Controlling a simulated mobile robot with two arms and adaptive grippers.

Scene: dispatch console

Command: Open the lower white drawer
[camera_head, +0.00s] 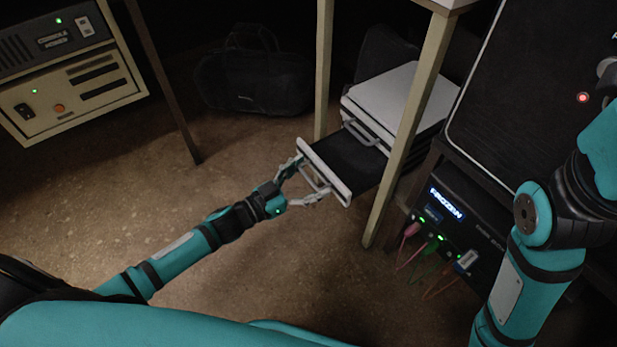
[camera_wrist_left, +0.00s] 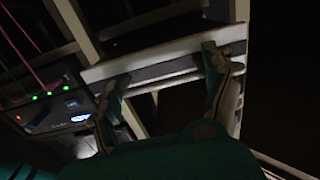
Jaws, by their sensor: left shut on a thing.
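The white drawer unit (camera_head: 404,93) stands under the table at the right of centre in the head view. Its lower drawer (camera_head: 325,172) is pulled out a long way, with its dark inside showing. The upper drawer, with its grey handle (camera_head: 366,134), looks shut. My left gripper (camera_head: 308,184) is at the lower drawer's front, shut on its handle (camera_head: 317,181). In the left wrist view my left gripper's fingers (camera_wrist_left: 168,84) reach to the pale drawer front (camera_wrist_left: 165,52). My right arm shows at the right, but its gripper is out of view.
A table leg (camera_head: 408,125) stands close beside the open drawer, and another leg (camera_head: 323,70) is behind it. A black device with cables (camera_head: 455,232) is at the right. A dark bag (camera_head: 252,82) lies at the back. The floor left of the drawer is clear.

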